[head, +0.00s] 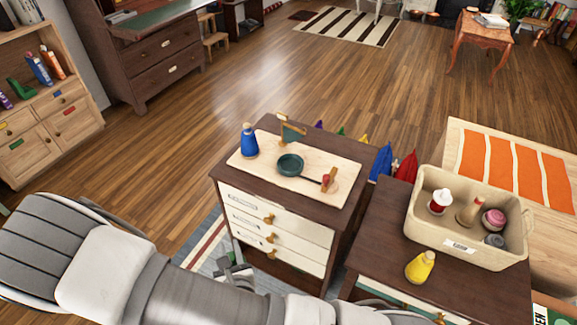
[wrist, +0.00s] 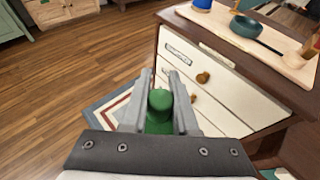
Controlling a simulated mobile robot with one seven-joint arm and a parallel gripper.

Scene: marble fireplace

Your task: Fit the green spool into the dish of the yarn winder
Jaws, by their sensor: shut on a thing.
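My gripper (wrist: 159,100) is shut on the green spool (wrist: 159,112), which stands between the two fingers in the wrist view. The yarn winder's round teal dish (head: 290,164) lies on a pale board on the cabinet top, with a dark rod running right to a small wooden and red upright. The dish looks empty. It also shows in the wrist view (wrist: 245,26), above and right of my gripper, well apart from the spool.
A blue spool-like bottle (head: 249,142) and a teal flag-shaped piece (head: 292,131) stand on the board (head: 335,165). The cabinet's drawer fronts (head: 275,232) have protruding knobs. To the right, a basket (head: 465,242) holds several items, beside a yellow piece (head: 420,267).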

